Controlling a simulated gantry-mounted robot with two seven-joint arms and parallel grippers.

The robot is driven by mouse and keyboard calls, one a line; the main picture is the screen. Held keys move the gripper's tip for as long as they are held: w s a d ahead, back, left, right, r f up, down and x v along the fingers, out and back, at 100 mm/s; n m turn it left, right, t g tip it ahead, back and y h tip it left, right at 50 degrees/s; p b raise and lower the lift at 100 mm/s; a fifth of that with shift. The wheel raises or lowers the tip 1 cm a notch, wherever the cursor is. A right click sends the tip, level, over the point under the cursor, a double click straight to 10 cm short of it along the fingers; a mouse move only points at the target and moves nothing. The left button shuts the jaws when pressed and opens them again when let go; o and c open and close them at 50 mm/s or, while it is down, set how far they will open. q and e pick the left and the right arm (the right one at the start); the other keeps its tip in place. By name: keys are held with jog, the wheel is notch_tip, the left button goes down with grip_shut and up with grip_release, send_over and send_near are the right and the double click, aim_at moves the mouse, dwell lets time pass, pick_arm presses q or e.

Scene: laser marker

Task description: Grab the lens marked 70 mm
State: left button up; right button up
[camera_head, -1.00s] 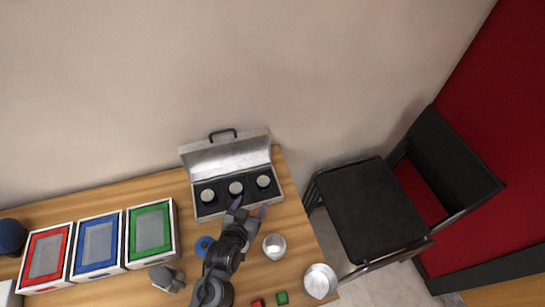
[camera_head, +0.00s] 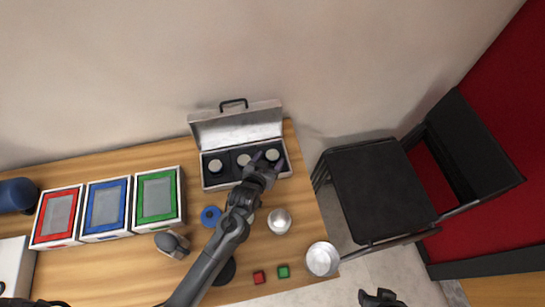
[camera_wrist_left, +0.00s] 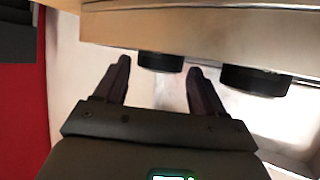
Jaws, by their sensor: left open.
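An open silver case (camera_head: 236,131) on the table holds three lenses with pale tops in dark padding: a left lens (camera_head: 215,166), a middle lens (camera_head: 243,160) and a right lens (camera_head: 273,155). No focal-length marking is readable. My left gripper (camera_head: 268,158) is open at the right lens, one finger on each side of it in the head view. In the left wrist view, the open fingers (camera_wrist_left: 159,66) point toward a dark lens (camera_wrist_left: 160,62), with another dark lens (camera_wrist_left: 254,80) to the right. Contact cannot be told. My right gripper (camera_head: 380,298) shows partly at the bottom edge.
A metal cup (camera_head: 279,221), a metal bowl (camera_head: 322,258), a blue ring (camera_head: 211,215), a red cube (camera_head: 259,277) and a green cube (camera_head: 283,271) are on the table. Red, blue and green-framed boxes stand at left. A black chair (camera_head: 378,190) stands to the right.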

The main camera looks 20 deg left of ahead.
pick_arm(q)
jog(key=shift+x, duration=1.05)
jog(key=c, duration=0.8)
jog(key=shift+c, duration=0.5)
jog(key=shift+r, duration=0.2)
